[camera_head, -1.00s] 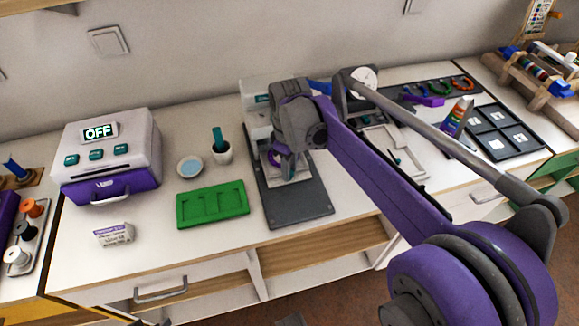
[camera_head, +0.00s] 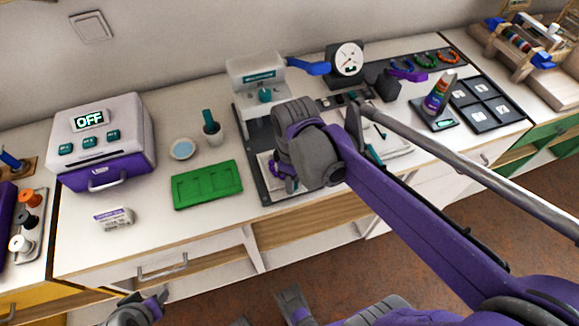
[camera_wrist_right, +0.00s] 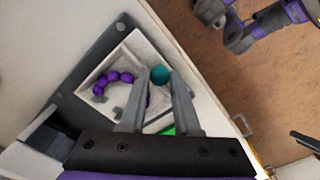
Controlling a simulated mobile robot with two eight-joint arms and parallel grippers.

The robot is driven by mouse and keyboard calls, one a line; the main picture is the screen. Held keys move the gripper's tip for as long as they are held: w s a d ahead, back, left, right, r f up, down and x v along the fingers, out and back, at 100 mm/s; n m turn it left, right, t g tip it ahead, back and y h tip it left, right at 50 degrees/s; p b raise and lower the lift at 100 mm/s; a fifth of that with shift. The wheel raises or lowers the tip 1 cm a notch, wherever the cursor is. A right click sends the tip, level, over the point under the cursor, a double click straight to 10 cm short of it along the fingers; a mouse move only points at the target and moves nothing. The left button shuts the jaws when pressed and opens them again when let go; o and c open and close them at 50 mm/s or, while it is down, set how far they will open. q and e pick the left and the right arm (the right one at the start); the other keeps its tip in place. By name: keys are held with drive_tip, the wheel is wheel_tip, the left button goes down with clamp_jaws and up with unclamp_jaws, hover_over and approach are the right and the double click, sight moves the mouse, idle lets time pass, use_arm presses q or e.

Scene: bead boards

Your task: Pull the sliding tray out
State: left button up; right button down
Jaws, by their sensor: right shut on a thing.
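The sliding tray is white and square, and in the right wrist view its bare rim (camera_wrist_right: 125,48) shows around an arc of purple beads (camera_wrist_right: 115,78). It lies on the front part of the press's dark base plate (camera_wrist_right: 72,98). My right gripper (camera_wrist_right: 161,78) is shut on the tray's round teal knob (camera_wrist_right: 160,74). In the head view the right hand covers much of the tray, and a white edge (camera_head: 264,161) shows beside it. The white press (camera_head: 256,72) stands behind. My left gripper (camera_head: 140,308) is at the bottom left; its jaws are unclear.
A green board (camera_head: 207,185) lies left of the base plate. A dial gauge (camera_head: 347,62) stands right of the press, and another white tray (camera_head: 398,138) lies to the right. A white-purple oven (camera_head: 102,140) is at the left. The counter's front edge is close to the right hand.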

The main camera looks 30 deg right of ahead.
drive_tip(key=shift+s, duration=0.15)
drive_tip(key=c, duration=1.1)
unclamp_jaws()
drive_tip(key=o, duration=0.5)
drive_tip(key=shift+s, duration=0.1)
drive_tip(key=shift+c, duration=0.2)
drive_tip(key=shift+r, duration=0.15)
wheel_tip(320, 180, up, 10)
drive_tip(key=p, duration=0.1)
drive_tip(key=shift+r+p, duration=0.25)
drive_tip(key=shift+p, duration=0.1)
